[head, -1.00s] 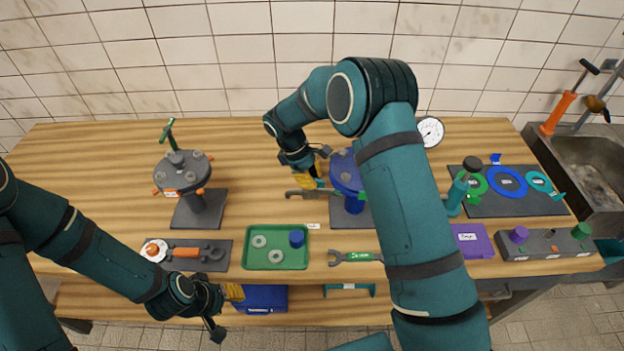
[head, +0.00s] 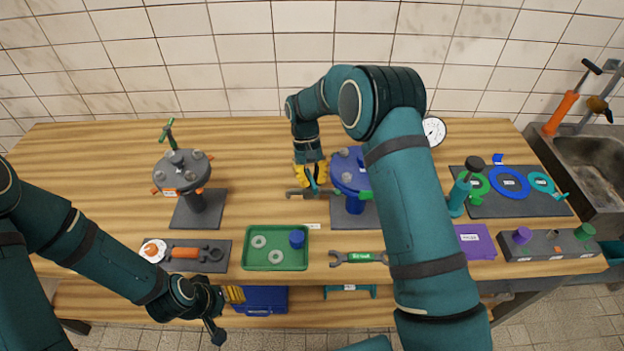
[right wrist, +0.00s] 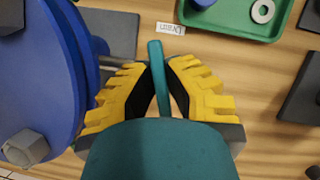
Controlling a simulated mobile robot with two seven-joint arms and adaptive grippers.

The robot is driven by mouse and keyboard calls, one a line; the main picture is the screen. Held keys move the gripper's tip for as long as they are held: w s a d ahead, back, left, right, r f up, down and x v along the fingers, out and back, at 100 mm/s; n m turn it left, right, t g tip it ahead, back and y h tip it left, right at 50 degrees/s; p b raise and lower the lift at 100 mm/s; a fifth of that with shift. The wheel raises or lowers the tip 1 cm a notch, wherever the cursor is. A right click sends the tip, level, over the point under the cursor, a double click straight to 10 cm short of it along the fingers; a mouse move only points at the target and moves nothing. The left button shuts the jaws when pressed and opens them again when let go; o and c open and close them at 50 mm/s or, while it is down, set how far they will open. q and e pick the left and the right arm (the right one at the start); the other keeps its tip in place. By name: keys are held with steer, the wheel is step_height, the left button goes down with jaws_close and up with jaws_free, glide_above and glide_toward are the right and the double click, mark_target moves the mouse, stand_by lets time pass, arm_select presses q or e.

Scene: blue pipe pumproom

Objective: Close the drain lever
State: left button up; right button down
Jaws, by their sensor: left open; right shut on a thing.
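The drain lever is a thin teal bar (right wrist: 158,75) between the yellow pads of my right gripper (right wrist: 158,92), which is shut on it. In the head view my right gripper (head: 311,176) is at the left side of the blue flanged vessel (head: 355,203), over a grey pipe stub (head: 303,194). Much of the lever is hidden by the fingers, and its joint with the pipe cannot be made out. A small label (right wrist: 170,28) lies on the table near the lever. My left gripper (head: 226,308) is open and empty in front of the table's front edge.
A green tray (head: 276,268) with washers and a blue cap lies in front. A grey flanged vessel (head: 183,170) stands at left. A wrench (head: 353,257) lies near the front edge. My right arm hides part of the blue vessel. Bare wood lies between the vessels.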

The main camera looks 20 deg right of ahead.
steer(key=shift+f+m+y, duration=0.1)
steer(key=shift+m+y, duration=0.6)
steer(key=shift+m, duration=1)
steer(key=c, duration=1)
jaws_free()
steer(key=v, duration=1.2)
steer(key=shift+s, duration=0.1)
